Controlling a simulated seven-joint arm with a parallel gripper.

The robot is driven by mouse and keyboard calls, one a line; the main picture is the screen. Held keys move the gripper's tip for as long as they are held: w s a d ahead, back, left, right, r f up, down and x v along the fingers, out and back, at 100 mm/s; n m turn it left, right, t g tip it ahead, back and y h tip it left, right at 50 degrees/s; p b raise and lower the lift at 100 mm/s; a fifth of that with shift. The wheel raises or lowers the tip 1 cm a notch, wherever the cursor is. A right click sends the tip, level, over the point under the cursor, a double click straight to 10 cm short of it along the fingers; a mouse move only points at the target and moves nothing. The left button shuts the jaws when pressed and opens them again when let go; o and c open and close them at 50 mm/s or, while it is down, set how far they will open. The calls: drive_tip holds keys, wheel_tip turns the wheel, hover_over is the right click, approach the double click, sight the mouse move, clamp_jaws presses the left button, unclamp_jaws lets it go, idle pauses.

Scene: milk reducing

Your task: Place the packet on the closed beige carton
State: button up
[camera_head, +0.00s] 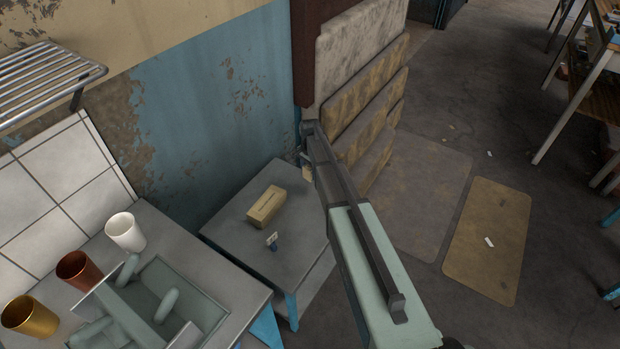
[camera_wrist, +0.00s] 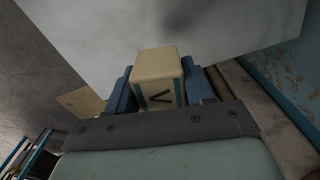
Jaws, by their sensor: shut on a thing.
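The closed beige carton (camera_head: 266,207) lies on the small grey table in the head view. It does not show in the wrist view. My gripper (camera_head: 305,162) is above or near the table's far right side, to the right of the carton and apart from it. In the wrist view its two blue fingers (camera_wrist: 162,85) are shut on the packet (camera_wrist: 158,68), a beige block with a teal stripe and a dark V-shaped mark. In the head view the packet (camera_head: 307,174) shows only as a small beige patch below the gripper.
A small blue and white item (camera_head: 272,242) stands on the grey table (camera_head: 235,226) in front of the carton. A counter at left holds a white cup (camera_head: 125,232), a copper cup (camera_head: 79,270), a gold cup (camera_head: 29,315) and a grey-green tray (camera_head: 205,312). Boards (camera_head: 372,92) lean behind my arm.

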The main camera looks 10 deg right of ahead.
drive_tip(key=shift+a+r, duration=0.15)
drive_tip(key=shift+r, duration=0.3)
drive_tip(key=s+a+r+n, duration=0.15)
drive_tip(key=a+r, duration=0.25)
drive_tip(key=a, duration=0.9)
drive_tip(key=n, duration=0.1)
approach(267, 202)
drive_tip(key=shift+f, duration=2.9)
drive_tip(key=shift+f, duration=0.15)
drive_tip(key=o, duration=1.1)
drive_tip(key=shift+c, duration=0.2)
